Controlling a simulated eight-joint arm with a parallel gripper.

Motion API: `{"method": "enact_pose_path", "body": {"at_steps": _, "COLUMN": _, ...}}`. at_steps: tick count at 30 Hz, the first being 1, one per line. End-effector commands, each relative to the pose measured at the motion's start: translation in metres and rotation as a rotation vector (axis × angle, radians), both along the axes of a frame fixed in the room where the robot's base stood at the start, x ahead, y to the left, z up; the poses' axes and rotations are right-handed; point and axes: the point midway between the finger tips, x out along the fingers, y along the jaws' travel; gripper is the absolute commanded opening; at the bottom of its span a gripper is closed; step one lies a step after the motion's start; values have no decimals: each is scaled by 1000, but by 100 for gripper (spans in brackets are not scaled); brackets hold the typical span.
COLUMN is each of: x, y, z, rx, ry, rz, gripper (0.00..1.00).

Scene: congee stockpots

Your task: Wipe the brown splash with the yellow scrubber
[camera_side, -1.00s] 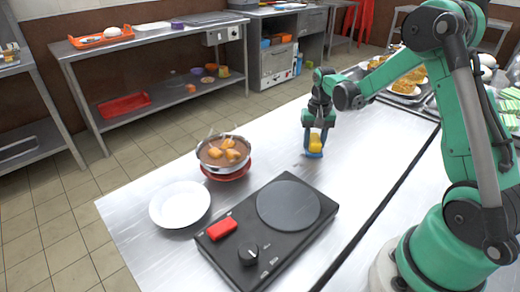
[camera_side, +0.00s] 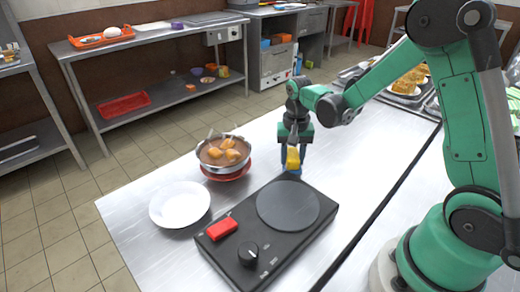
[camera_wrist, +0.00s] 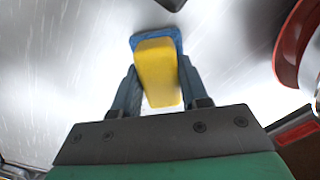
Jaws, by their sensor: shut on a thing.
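The yellow scrubber (camera_side: 293,158) has a yellow body with a blue pad at its lower end. My gripper (camera_side: 293,150) is shut on it, pointing down, just behind the far corner of the black hot plate. In the wrist view, the scrubber (camera_wrist: 157,72) sits between the two fingers of my gripper (camera_wrist: 159,88), its blue pad facing the metal counter. The pad is at or very near the counter surface; I cannot tell whether it touches. I see no brown splash in either view; it may be hidden under or behind the scrubber.
The black hot plate (camera_side: 288,205) carries a red block (camera_side: 222,228) and a knob (camera_side: 248,253). A pot of brown food (camera_side: 222,150) stands on a red base (camera_side: 230,175) left of my gripper. A white plate (camera_side: 180,204) lies front left. The counter (camera_side: 360,160) right of my gripper is clear.

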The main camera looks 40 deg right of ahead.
Motion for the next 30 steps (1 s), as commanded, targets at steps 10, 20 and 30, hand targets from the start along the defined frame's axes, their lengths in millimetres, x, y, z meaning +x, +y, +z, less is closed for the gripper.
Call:
{"method": "enact_pose_path", "body": {"at_steps": 10, "x": 0, "y": -8, "z": 0, "rx": 0, "ry": 0, "rz": -3, "gripper": 0}}
{"method": "enact_pose_path", "body": {"at_steps": 20, "x": 0, "y": -39, "z": -3, "rx": 0, "ry": 0, "rz": -3, "gripper": 0}}
{"method": "enact_pose_path", "body": {"at_steps": 30, "x": 0, "y": -69, "z": -3, "rx": 0, "ry": 0, "rz": -2, "gripper": 0}}
